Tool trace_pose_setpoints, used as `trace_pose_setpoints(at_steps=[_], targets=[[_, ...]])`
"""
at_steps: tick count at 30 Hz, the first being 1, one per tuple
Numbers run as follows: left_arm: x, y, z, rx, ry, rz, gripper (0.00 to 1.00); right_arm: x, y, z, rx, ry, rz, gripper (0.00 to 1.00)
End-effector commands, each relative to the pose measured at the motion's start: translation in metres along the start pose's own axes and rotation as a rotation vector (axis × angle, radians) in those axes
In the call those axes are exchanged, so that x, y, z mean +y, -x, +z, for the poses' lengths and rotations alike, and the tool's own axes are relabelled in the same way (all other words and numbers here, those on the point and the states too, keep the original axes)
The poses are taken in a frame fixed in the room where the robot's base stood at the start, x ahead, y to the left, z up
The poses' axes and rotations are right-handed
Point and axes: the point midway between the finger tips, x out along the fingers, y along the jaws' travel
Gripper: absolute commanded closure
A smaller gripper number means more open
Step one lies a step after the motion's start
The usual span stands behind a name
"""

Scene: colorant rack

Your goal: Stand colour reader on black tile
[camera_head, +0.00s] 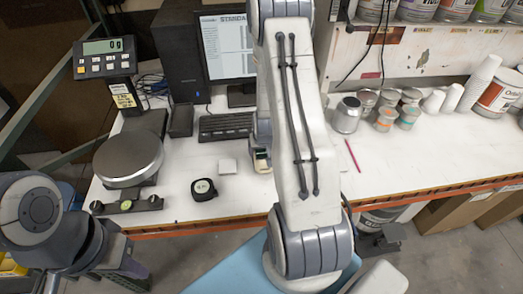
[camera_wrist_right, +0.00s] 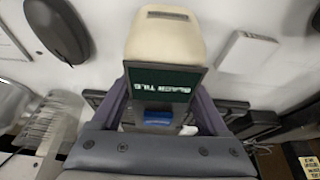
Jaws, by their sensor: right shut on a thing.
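The colour reader (camera_wrist_right: 163,55) has a pale body and a dark screen that reads "BLACK TILE". It stands between the two fingers of my right gripper (camera_wrist_right: 160,112), which is shut on it. I cannot make out the black tile for certain. My left arm is at the lower left of the head view; its fingers cannot be made out clearly.
A black tape measure (camera_head: 203,190), a scale (camera_head: 130,158) and a keyboard (camera_head: 226,126) are on the white bench. Tins (camera_head: 347,115) and cups stand to the right. A dark rounded object (camera_wrist_right: 55,30) lies near the reader. The bench's front right is clear.

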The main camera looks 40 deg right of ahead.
Motion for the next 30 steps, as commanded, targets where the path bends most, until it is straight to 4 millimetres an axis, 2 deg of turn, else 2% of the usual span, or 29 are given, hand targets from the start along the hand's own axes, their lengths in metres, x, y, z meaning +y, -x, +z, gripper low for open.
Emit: trace_pose_setpoints(at_steps=[5, 6, 7, 8, 15, 20, 23, 30], targets=[[0.0, -0.004, 0.0, 0.0, 0.001, 0.0, 1.0, 0.0, -0.004, 0.001, 0.003, 0.0, 0.0, 1.0], [0.0, -0.004, 0.0, 0.0, 0.001, 0.0, 1.0, 0.0, -0.003, 0.001, 0.0, 0.0, 0.0, 0.15], [0.0, -0.003, 0.0, 0.0, 0.001, 0.0, 1.0, 0.0, -0.003, 0.001, 0.0, 0.0, 0.0, 0.04], [0.0, -0.003, 0.0, 0.0, 0.001, 0.0, 1.0, 0.0, -0.003, 0.001, 0.0, 0.0, 0.0, 0.0], [0.0, -0.002, 0.0, 0.0, 0.001, 0.0, 1.0, 0.0, -0.002, 0.001, 0.0, 0.0, 0.0, 0.0], [0.0, -0.002, 0.0, 0.0, 0.0, 0.0, 1.0, 0.0, 0.008, -0.001, 0.003, -0.001, 0.0, 0.0], [0.0, -0.005, 0.0, 0.0, 0.001, 0.0, 1.0, 0.0, 0.022, -0.001, 0.005, -0.001, 0.0, 0.0], [-0.001, -0.008, 0.001, 0.0, 0.002, 0.0, 1.0, 0.0, 0.069, -0.002, 0.006, -0.002, 0.0, 0.0]])
